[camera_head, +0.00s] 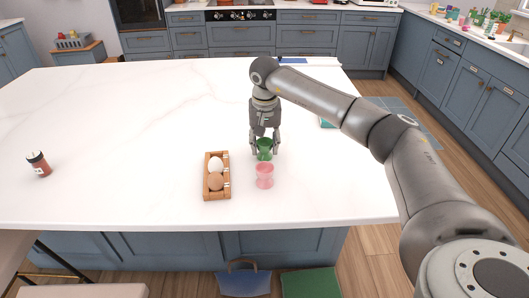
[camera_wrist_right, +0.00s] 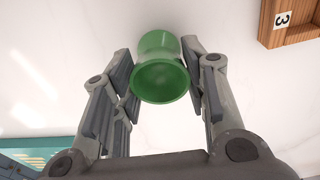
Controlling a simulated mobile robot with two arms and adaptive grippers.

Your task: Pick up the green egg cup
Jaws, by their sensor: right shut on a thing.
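The green egg cup (camera_head: 264,149) is on or just above the white island top, behind the pink cup; I cannot tell whether it touches the counter. My right gripper (camera_head: 264,143) comes down over it from above, with a finger on either side, and is shut on it. In the right wrist view the green egg cup (camera_wrist_right: 162,70) shows its round opening between the two fingers of the right gripper (camera_wrist_right: 160,85). My left gripper is not in view.
A pink cup (camera_head: 264,176) stands just in front of the green one. A wooden egg tray (camera_head: 207,177) with a white and a brown egg lies to the left. The counter's middle is clear.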

